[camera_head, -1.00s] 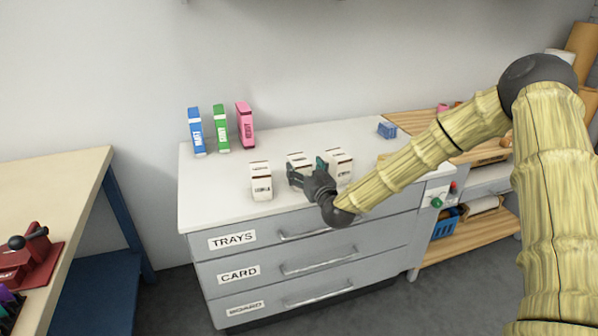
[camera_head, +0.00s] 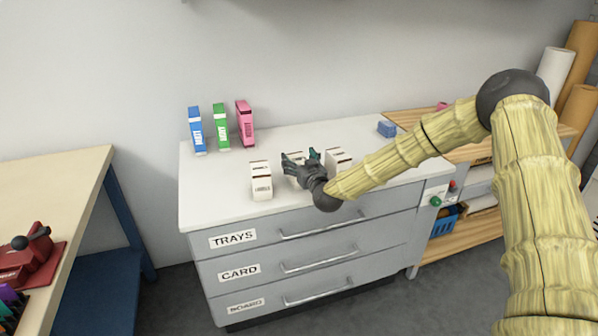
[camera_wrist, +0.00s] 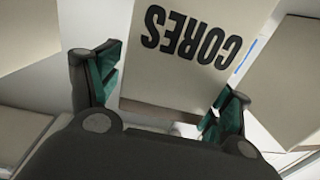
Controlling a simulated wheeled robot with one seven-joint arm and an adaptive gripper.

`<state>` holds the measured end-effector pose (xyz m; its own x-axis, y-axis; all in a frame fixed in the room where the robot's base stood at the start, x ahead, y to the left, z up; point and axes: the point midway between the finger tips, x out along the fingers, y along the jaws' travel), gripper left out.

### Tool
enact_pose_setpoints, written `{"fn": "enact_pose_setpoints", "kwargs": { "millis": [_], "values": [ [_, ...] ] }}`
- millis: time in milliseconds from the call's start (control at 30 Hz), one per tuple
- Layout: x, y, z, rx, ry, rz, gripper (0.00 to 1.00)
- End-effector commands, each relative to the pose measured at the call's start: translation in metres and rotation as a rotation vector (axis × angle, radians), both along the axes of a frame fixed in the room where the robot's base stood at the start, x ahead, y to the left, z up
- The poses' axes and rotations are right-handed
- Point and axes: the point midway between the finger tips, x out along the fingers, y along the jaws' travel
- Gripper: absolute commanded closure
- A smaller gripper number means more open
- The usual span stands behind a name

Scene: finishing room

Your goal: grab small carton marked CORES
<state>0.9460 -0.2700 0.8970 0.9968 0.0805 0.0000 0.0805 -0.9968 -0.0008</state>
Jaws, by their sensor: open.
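The small carton marked CORES (camera_wrist: 180,60) fills the upper middle of the wrist view, its lettering upside down there. My gripper (camera_wrist: 165,95) is open, with one green-padded finger on each side of the carton's near end; whether the pads touch it I cannot tell. In the head view, my gripper (camera_head: 301,160) is over the middle of three white cartons on the cabinet top and hides most of that middle carton (camera_head: 296,183).
A white carton (camera_head: 261,182) stands to the left and another (camera_head: 338,160) close on the right. Blue (camera_head: 197,131), green (camera_head: 220,129) and pink (camera_head: 245,125) boxes stand behind on the white cabinet top (camera_head: 215,190). A small blue block (camera_head: 387,129) lies at the back right.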

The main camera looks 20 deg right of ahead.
Motion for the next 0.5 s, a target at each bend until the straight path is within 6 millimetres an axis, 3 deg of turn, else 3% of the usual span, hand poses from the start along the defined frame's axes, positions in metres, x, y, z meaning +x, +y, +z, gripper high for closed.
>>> {"fn": "enact_pose_setpoints", "kwargs": {
  "millis": [33, 333, 500],
  "values": [
    [-0.0001, 0.0001, 0.0, 0.0, 0.0, 0.0, 0.23],
    [-0.0003, -0.0002, 0.0001, 0.0, 0.0, 0.0, 0.77],
    [-0.0002, -0.0003, 0.0006, 0.0, -0.001, 0.0, 0.77]
  ]
}}
